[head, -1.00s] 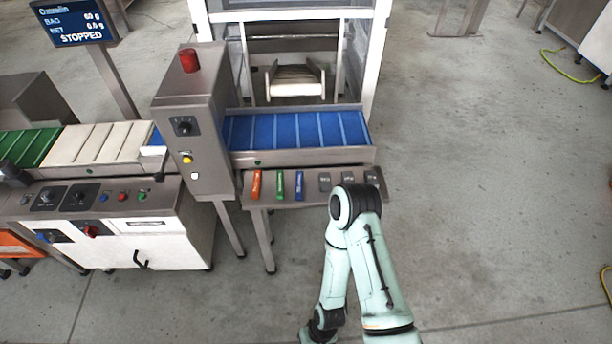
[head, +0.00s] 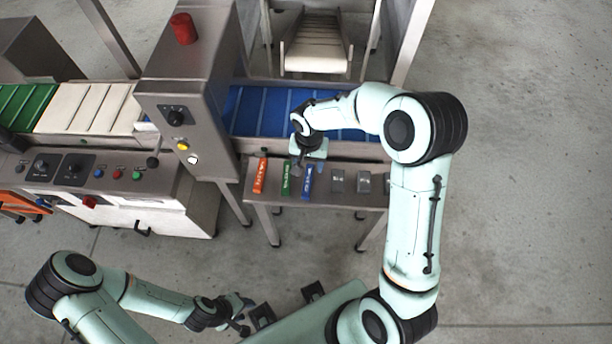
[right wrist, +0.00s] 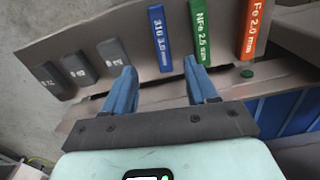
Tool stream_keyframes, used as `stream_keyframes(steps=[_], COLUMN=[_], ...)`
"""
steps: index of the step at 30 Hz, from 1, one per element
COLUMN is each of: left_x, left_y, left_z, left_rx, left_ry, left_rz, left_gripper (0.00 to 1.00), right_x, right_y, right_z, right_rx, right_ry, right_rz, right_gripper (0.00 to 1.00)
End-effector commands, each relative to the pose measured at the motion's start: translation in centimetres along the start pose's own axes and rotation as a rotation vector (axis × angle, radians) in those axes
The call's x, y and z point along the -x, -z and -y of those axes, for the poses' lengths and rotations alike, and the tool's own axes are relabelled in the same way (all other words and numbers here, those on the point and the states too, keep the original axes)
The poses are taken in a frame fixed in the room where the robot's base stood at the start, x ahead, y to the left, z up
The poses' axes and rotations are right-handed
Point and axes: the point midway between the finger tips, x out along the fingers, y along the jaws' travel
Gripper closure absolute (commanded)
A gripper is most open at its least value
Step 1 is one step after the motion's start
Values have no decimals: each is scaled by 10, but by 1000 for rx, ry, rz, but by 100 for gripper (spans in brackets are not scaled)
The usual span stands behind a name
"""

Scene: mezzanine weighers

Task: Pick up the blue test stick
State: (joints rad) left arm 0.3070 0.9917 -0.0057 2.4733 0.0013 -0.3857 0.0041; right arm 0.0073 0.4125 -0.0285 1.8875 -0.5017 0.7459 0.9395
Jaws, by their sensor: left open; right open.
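The blue test stick (head: 308,182) lies on the small metal shelf in front of the blue belt, to the right of the green stick. It also shows in the right wrist view (right wrist: 160,38), marked 316 3.0 mm. My right gripper (head: 302,168) is over the shelf by the green and blue sticks. In the right wrist view my right gripper (right wrist: 164,80) is open, its two blue fingers apart with nothing between them, and the blue stick lies beyond the fingertips. My left gripper (head: 242,318) is open and low, in front of the machines, away from the shelf.
The green stick (right wrist: 199,32) and the orange stick (right wrist: 251,28) lie beside the blue one. Several grey blocks (right wrist: 111,52) lie on its other side on the shelf (head: 350,199). The blue belt (head: 262,112) and a grey control cabinet (head: 187,95) stand close by.

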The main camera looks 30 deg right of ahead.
Motion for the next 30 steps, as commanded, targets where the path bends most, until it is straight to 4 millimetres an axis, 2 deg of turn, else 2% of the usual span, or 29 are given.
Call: stream_keyframes(steps=[1, 6, 14, 21, 25, 30], left_x=[-1, -2, 0, 6, 6, 6], left_y=[-1, -1, 0, 3, 3, 3], left_z=[1, 1, 0, -3, -3, -3], left_rx=[1, 2, 0, -1, -1, -1], left_ry=[1, 1, 0, -1, -1, -1], left_rz=[2, 2, 0, -5, -5, -4], left_gripper=[57, 57, 57, 57, 57, 57], right_x=[-14, -42, -61, -96, -105, -106], right_y=[-1, -1, 2, 8, 8, 8], right_z=[-1, 0, 0, 2, 2, 2], right_rx=[0, 1, 1, 2, 1, 1], right_ry=[-4, -2, 0, -1, 1, 1], right_rz=[6, 4, 4, 4, 3, 2], right_gripper=[43, 43, 43, 43, 43, 43])
